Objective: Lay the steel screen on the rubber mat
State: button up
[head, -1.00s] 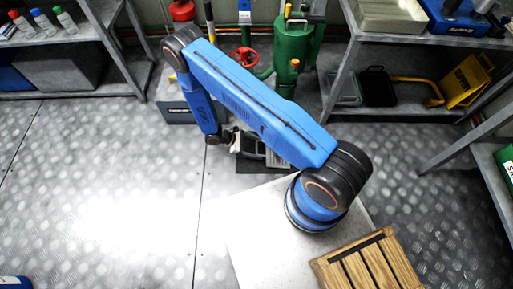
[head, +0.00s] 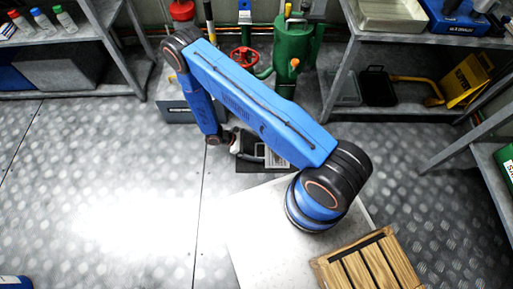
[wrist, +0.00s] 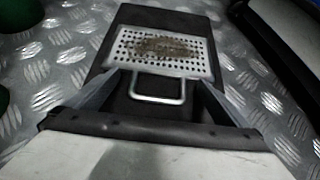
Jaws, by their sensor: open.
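The steel screen (wrist: 161,51) is a perforated plate with a brown patch of dirt and a wire handle (wrist: 157,90) towards me. It appears to lie flat on the black rubber mat (wrist: 135,19), within its sides, in the wrist view. My gripper (wrist: 158,82) is open, one finger on each side of the handle, with clear gaps and no grip on it. In the head view the screen (head: 276,157) and the mat (head: 250,166) show partly below my arm, which hides the rest. My gripper (head: 243,147) is beside them there.
A green machine (head: 292,58) with a red handwheel (head: 244,60) stands behind. Metal shelves (head: 430,40) line the back on both sides. A wooden crate (head: 368,265) is at the front right. The tread-plate floor (head: 110,170) at left is clear.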

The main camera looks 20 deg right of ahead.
jog(key=v, duration=1.7)
jog(key=shift+r, duration=0.2)
jog(key=shift+w, duration=0.1)
